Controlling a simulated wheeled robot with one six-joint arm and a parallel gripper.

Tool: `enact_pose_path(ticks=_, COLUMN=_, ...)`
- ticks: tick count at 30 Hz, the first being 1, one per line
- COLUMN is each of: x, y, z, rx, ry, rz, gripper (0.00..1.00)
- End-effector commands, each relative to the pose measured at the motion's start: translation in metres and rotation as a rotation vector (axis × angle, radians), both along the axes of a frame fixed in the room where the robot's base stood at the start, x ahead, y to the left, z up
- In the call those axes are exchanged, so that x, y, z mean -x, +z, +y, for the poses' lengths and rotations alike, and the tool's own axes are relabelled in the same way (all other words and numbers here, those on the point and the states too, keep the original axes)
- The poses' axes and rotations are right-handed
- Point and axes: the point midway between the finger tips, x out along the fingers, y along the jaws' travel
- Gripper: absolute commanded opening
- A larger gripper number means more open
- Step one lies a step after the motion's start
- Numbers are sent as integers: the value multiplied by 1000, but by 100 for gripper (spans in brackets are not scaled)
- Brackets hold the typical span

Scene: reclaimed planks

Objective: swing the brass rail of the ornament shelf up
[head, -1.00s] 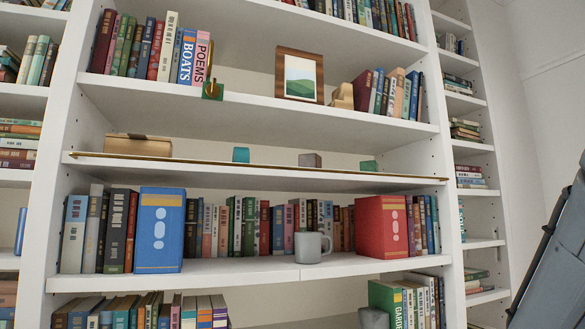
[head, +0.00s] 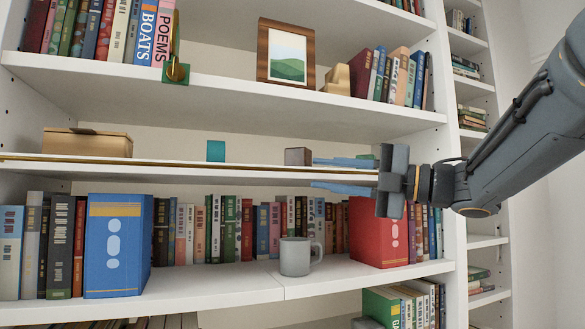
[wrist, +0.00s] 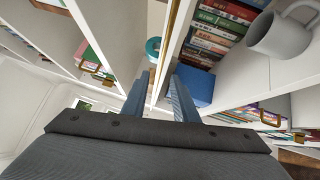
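The brass rail (head: 200,165) runs low along the front edge of the ornament shelf (head: 225,177). On this shelf stand a tan box (head: 88,143), a teal block (head: 216,151) and a grey-brown cube (head: 298,156). My gripper (head: 312,174) reaches in from the right at the rail's height, its two blue fingers apart, one above and one below the rail's line. I cannot tell whether they touch it. In the wrist view the open fingers (wrist: 160,75) point at the shelf edge, with a brass strip (wrist: 171,32) beyond them.
Below stand a grey mug (head: 295,257), a blue box file (head: 116,245) and a red one (head: 375,235), with rows of books behind.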

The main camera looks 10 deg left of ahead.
Motion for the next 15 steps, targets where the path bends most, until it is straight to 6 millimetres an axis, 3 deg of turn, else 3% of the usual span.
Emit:
enact_pose_path(ticks=9, x=-4, y=8, z=50, rx=1, ry=22, rz=1, gripper=26)
enact_pose_path(ticks=15, x=-10, y=11, z=72, rx=1, ry=17, rz=1, gripper=26)
